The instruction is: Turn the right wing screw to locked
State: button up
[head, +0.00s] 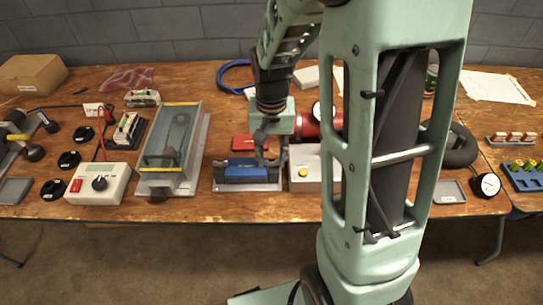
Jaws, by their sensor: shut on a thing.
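A blue block (247,172) sits in a grey metal holder (232,187) near the front edge of the bench. My gripper (271,160) comes down from above at the right end of the block and holder. Its fingers are closed on a small part there, which fits the right wing screw. The screw itself is too small and too covered by the fingers to make out, so its turn angle cannot be told. The left wing screw is also too small to make out.
A light box with a yellow button (311,180) stands close to the right of the holder. A clear-lidded case (172,150) is at its left. A red block (249,142) lies just behind. My arm hides the bench right of centre.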

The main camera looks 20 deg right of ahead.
aim_at(271, 161)
jog(key=o, duration=1.1)
jog(key=shift+o, duration=0.2)
jog(key=shift+r, duration=0.15)
notch_tip(271, 161, up, 12)
